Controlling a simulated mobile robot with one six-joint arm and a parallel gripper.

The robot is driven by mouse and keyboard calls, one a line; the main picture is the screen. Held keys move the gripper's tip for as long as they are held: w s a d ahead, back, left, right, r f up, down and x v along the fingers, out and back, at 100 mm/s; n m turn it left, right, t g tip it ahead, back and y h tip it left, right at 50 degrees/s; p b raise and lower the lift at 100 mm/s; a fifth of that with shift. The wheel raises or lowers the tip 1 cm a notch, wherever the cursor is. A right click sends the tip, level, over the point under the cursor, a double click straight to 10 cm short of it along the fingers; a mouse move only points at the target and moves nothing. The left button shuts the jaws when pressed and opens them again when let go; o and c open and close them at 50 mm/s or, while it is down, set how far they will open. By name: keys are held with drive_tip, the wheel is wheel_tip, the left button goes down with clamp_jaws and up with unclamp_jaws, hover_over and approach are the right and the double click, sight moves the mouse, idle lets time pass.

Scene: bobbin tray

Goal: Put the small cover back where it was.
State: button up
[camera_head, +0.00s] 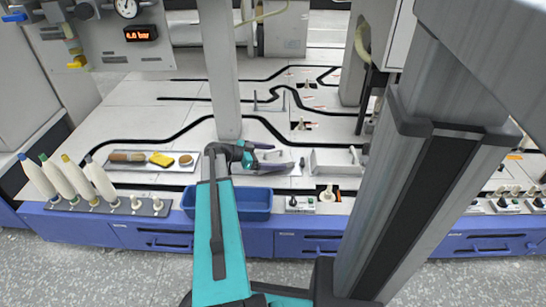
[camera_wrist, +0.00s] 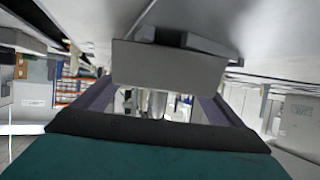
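My gripper (camera_head: 277,157) is low over the worktop, its fingers pointing right in the head view. In the wrist view the two purple-grey fingers (camera_wrist: 157,100) are wide apart, with background showing between them. A plain grey block-like piece (camera_wrist: 168,70) is in front of the fingers there and hides their tips. I cannot tell whether it is the small cover, or whether it touches the fingers. Right of the gripper stands a light grey piece with an upright wall (camera_head: 333,164). A dark opening with orange edges and a pale knob (camera_head: 328,193) lies near the front edge.
A blue bin (camera_head: 255,212) hangs at the front edge, beside a small switch box (camera_head: 300,204). Several bobbins (camera_head: 75,178) stand at left, near a tray (camera_head: 117,167) of small items. My grey column blocks the view at right. The worktop behind has black tracks and clear room.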

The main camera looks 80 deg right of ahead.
drive_tip(key=shift+r, duration=0.15)
drive_tip(key=shift+w+a+r, duration=0.1)
drive_tip(key=shift+w+a, duration=0.05)
drive_tip(key=shift+w, duration=0.15)
drive_tip(key=p+v, duration=0.4)
drive_tip(key=v, duration=0.7)
drive_tip(key=shift+w+a, duration=0.1)
drive_tip(key=shift+a, duration=0.05)
idle(0.5)
